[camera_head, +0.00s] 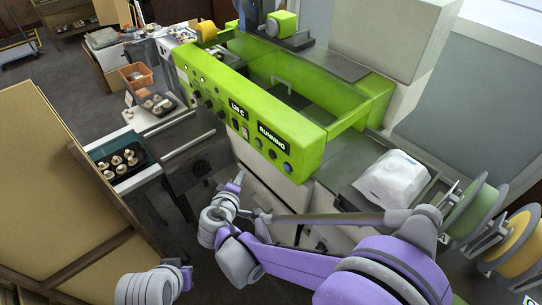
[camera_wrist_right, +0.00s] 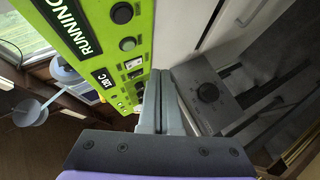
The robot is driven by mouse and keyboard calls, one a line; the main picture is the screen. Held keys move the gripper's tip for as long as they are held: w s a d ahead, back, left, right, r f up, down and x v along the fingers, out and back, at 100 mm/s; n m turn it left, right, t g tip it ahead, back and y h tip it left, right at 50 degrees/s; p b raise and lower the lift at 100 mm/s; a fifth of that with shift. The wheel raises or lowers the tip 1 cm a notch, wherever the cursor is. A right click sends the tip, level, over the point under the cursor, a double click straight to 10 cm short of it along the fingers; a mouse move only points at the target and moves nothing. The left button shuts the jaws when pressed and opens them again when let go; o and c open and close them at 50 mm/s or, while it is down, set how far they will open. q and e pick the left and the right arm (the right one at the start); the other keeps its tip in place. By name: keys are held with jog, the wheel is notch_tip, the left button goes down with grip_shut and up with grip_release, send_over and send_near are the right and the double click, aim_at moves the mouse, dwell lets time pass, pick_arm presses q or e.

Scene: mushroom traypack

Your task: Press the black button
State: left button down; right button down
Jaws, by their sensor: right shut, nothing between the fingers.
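The green machine's front panel (camera_head: 215,92) carries several dark round buttons and knobs beside the "120 C" and "RUNNING" displays. One dark button (camera_head: 257,143) sits just below the "RUNNING" display. My right gripper (camera_head: 238,178) is shut and empty below the panel. Its closed fingers (camera_wrist_right: 160,85) point between panel and grey box. Part of my left arm shows at the bottom; its fingers are not clear.
A dark tray of mushrooms (camera_head: 98,163) stands left of the grey box. A white bag-like pack (camera_head: 392,178) lies on the right counter near the green and yellow film rolls (camera_head: 515,245). Cardboard-coloured panels (camera_head: 50,190) stand at the left.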

aim_at(272, 155)
jog(key=w+d, duration=0.5)
jog(key=d, duration=0.2)
jog(key=shift+p, duration=0.3)
jog(key=shift+w+d, duration=0.15)
jog(key=shift+d, duration=0.05)
dwell(1.9)
jog(key=shift+w+d, duration=0.15)
jog(key=shift+d, duration=0.1)
